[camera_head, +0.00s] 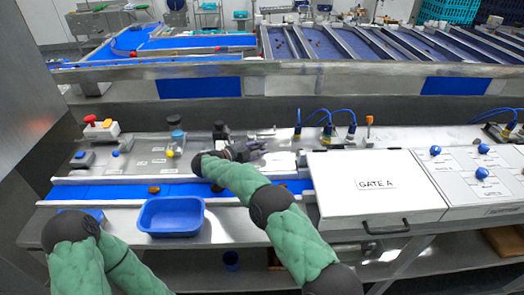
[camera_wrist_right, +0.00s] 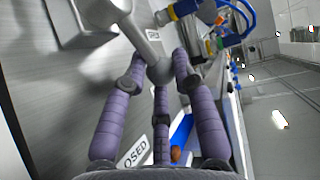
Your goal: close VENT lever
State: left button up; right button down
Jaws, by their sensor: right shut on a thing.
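The grey metal lever (camera_wrist_right: 149,42) shows in the right wrist view, running down from the top between my fingers. My right gripper (camera_wrist_right: 158,78) has its purple fingertips around the lever's rounded end and is shut on it. Part of a label (camera_wrist_right: 135,152) reading "OSED" shows below the fingers. In the head view my right gripper (camera_head: 243,152) is at the back of the steel panel, left of the GATE A box; the lever there is mostly hidden and small. The word VENT cannot be read. My left arm enters at lower left, its gripper out of view.
A blue tray (camera_head: 171,232) stands in front of the blue belt (camera_head: 112,191), which carries a few brown dates. The white GATE A box (camera_head: 330,200) is to the right. Knobs and a red-topped button box (camera_head: 101,130) stand to the left. Blue-cabled fittings (camera_head: 326,131) stand behind.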

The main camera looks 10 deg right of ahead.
jog(key=shift+a+m+g, duration=0.25)
jog(key=shift+m+g, duration=0.25)
jog(key=shift+g+h+b, duration=0.3)
jog(key=c, duration=1)
grip_release()
jog(key=shift+s, duration=0.1)
jog(key=v, duration=1.2)
